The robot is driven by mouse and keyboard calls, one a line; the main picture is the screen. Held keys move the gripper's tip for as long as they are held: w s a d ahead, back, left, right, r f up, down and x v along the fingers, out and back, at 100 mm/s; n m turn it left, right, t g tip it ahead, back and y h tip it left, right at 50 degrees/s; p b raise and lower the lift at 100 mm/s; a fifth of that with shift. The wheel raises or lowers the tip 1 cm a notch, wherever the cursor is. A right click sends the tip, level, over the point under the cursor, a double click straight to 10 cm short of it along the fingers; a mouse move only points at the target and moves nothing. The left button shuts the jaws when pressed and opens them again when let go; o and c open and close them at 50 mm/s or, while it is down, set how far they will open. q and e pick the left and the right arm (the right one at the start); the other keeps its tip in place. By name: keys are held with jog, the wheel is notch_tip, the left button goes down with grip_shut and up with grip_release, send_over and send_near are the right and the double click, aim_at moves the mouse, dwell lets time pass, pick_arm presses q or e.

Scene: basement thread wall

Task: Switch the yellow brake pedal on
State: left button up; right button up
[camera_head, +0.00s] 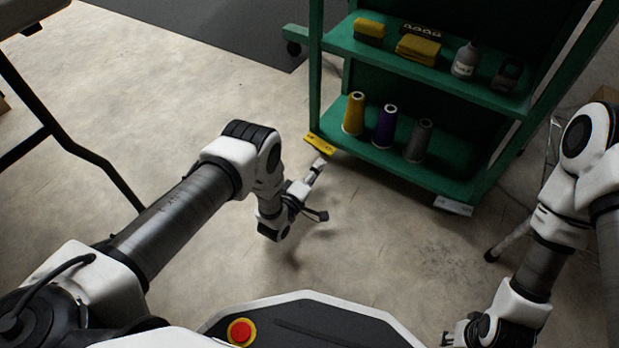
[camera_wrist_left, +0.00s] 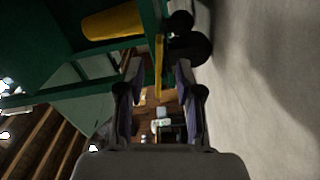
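The yellow brake pedal (camera_head: 320,144) sticks out at the lower left corner of the green cart (camera_head: 390,168), by the floor. In the left wrist view the pedal (camera_wrist_left: 159,62) shows edge-on as a thin yellow strip beside a black caster. My left gripper (camera_head: 317,168) is low, just in front of the pedal. In its wrist view its two fingers (camera_wrist_left: 158,78) are apart, with the pedal seen ahead between them; contact cannot be told. My right gripper (camera_head: 458,337) is partly cut off at the bottom edge, away from the cart, and its fingers are unclear.
A white-grey pedal (camera_head: 453,205) is at the cart's lower right corner. The lower shelf bears yellow (camera_head: 353,114), purple (camera_head: 384,127) and grey (camera_head: 419,141) thread cones. A black-legged table (camera_head: 75,150) is at left. Floor between is clear.

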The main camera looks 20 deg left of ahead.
pick_arm(q)
jog(key=v, duration=0.5)
jog(key=shift+s, duration=0.1)
